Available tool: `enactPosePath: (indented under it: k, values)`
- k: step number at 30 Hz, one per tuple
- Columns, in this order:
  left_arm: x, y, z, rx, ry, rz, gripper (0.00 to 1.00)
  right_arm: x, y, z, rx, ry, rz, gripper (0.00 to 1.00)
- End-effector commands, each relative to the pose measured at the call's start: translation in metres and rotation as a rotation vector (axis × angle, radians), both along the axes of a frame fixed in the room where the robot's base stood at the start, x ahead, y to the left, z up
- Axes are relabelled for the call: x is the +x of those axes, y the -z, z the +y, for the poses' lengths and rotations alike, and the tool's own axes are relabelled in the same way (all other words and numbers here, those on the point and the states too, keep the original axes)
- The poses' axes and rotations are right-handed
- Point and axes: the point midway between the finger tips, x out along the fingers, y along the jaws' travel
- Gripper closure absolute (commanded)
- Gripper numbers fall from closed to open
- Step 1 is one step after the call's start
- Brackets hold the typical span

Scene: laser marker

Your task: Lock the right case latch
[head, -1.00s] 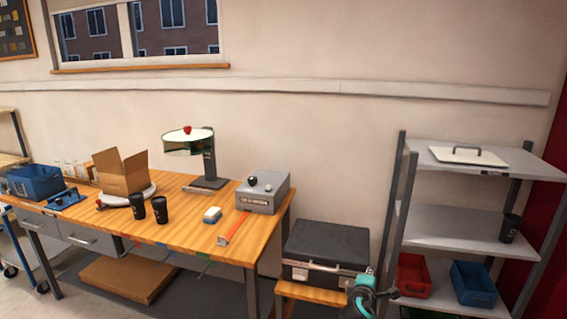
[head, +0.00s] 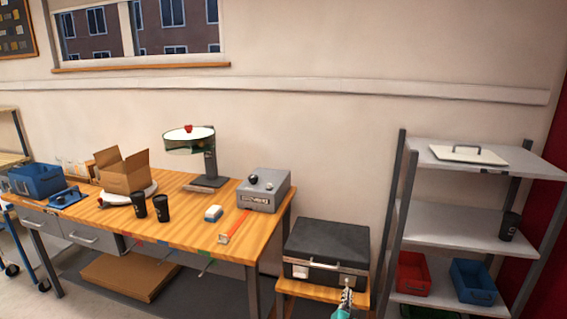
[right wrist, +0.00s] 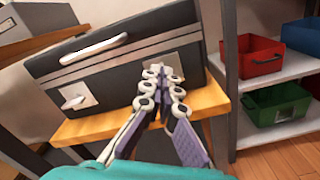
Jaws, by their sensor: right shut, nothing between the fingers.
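The black case (head: 328,243) with a silver band stands closed on a small wooden stand (head: 320,292). In the right wrist view the case (right wrist: 120,80) shows its pale handle (right wrist: 95,48) and the left latch (right wrist: 75,101) on its front. The right latch plate (right wrist: 184,57) is mostly covered by my fingers, so its state cannot be told. My right gripper (right wrist: 164,75) is shut and empty, its fingertips at that plate; contact cannot be told. In the head view the right gripper (head: 346,294) is at the case's front right. My left gripper is not in view.
A grey shelf rack (head: 455,215) stands close at the right, with a red bin (head: 412,275) and a blue bin (head: 473,282). A green bin (right wrist: 275,104) shows in the wrist view. The wooden workbench (head: 185,235) is at the left.

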Motion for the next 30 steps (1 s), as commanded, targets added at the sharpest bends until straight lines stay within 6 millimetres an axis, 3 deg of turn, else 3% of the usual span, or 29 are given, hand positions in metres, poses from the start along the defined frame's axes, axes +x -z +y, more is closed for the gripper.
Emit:
enactPosePath:
  k: [9,15,30]
  values:
    - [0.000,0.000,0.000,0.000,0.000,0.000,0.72,0.040,0.000,-0.012,0.003,0.001,0.000,1.00]
    - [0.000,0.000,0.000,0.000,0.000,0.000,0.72,0.055,-0.001,-0.016,0.004,0.001,-0.001,1.00]
    - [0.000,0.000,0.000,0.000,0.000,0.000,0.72,0.059,-0.001,-0.017,0.004,0.001,-0.001,1.00]
